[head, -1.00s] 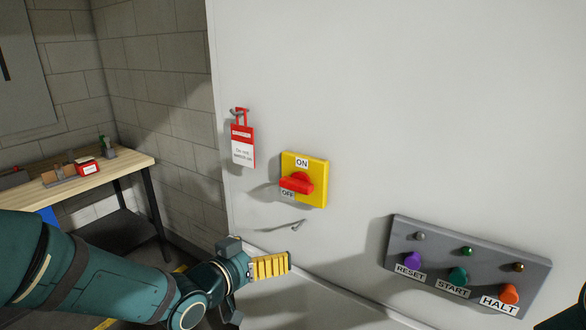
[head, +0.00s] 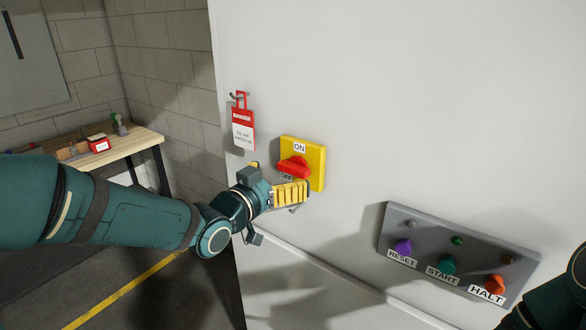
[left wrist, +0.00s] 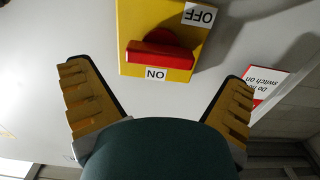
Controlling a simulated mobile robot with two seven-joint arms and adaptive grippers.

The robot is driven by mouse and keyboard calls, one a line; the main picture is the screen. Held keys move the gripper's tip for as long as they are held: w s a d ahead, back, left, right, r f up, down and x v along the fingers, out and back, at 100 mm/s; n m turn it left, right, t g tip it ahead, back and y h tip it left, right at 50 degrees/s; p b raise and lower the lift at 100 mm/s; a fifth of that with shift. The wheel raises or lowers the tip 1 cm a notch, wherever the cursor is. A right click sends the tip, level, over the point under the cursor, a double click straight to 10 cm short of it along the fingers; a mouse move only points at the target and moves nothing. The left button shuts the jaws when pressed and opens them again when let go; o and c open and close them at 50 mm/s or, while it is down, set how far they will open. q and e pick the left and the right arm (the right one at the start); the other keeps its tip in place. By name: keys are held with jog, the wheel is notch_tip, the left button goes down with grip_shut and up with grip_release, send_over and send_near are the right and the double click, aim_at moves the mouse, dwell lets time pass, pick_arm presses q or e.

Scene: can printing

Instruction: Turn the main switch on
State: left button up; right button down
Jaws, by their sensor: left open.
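The main switch is a yellow plate (head: 318,160) on the pale cabinet wall, with a red handle (head: 293,166) lying roughly crosswise between the ON label above and the OFF label below. My left gripper (head: 292,192) is just below and in front of the switch, partly covering its lower edge in the head view. In the left wrist view the open yellow fingers (left wrist: 158,78) stand wide apart with nothing between them. The red handle (left wrist: 160,55) shows upside down beyond them, and I see no contact. My right gripper is out of view.
A red and white "do not switch on" tag (head: 243,130) hangs from a hook left of the switch. A grey panel (head: 455,225) with RESET, START and HALT buttons is at lower right. A wooden workbench (head: 140,142) stands at the left.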

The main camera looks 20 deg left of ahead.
aim_at(290, 171)
pick_arm(q)
jog(key=shift+x, duration=2.3)
jog(key=c, duration=1)
